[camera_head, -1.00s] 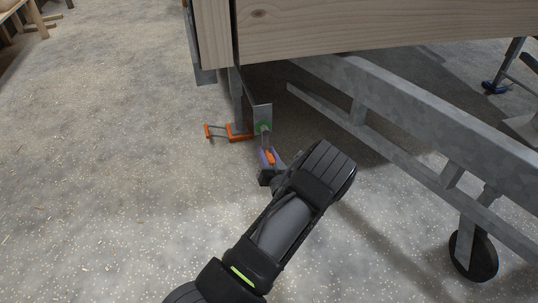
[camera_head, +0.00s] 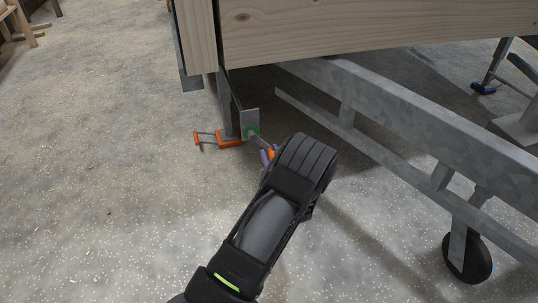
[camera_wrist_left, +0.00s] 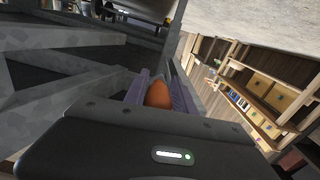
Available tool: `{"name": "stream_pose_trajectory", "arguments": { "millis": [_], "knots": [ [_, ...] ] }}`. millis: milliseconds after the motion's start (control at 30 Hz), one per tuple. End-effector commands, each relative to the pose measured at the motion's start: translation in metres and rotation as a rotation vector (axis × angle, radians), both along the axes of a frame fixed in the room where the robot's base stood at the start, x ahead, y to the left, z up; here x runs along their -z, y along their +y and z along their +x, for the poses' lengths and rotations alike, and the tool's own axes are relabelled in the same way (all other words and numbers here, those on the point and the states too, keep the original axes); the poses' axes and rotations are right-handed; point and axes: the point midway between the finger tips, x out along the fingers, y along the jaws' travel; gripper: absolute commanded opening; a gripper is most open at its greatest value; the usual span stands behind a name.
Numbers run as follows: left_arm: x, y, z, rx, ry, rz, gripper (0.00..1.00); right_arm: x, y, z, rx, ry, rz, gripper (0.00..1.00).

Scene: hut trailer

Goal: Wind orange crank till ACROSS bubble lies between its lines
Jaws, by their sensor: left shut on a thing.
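The orange crank handle (camera_head: 270,153) sits at the end of a short arm that runs down and right from a green ring (camera_head: 251,132) on a grey metal bracket under the trailer's corner. My left gripper (camera_head: 267,156) is shut on this handle. In the left wrist view the orange handle (camera_wrist_left: 158,95) stands between the two purple-grey fingers (camera_wrist_left: 158,92). My left wrist hides part of the handle in the head view. The ACROSS bubble and its lines do not show in any view. My right gripper is not in view.
An orange foot with a thin handle (camera_head: 207,138) stands on the floor left of the bracket. The wooden wall (camera_head: 370,28) overhangs above. A grey chassis beam (camera_head: 415,105) and a black wheel (camera_head: 467,258) are at the right.

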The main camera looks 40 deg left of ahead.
Motion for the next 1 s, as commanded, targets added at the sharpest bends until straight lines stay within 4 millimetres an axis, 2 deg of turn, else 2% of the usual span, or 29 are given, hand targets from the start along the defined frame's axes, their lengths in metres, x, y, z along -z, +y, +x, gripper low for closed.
{"name": "stream_pose_trajectory", "arguments": {
  "millis": [33, 267, 300, 500, 833, 1000],
  "knots": [
    [-0.009, 0.001, 0.003, 0.001, -0.013, 0.015, 0.0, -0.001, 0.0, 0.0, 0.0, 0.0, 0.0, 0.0],
    [-0.009, 0.002, 0.002, 0.0, -0.012, 0.016, 0.0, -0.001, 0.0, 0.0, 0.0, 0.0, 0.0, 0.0],
    [-0.009, 0.002, 0.002, -0.001, -0.012, 0.016, 0.33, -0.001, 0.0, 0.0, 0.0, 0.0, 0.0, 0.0],
    [-0.006, 0.002, 0.001, -0.003, -0.008, 0.012, 0.49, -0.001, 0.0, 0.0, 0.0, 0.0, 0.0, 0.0],
    [-0.004, -0.001, -0.002, -0.003, -0.004, 0.007, 0.49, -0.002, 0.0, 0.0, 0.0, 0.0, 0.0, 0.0],
    [-0.005, -0.016, -0.011, -0.001, -0.002, 0.006, 0.49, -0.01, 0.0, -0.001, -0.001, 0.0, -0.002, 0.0]
  ]
}}
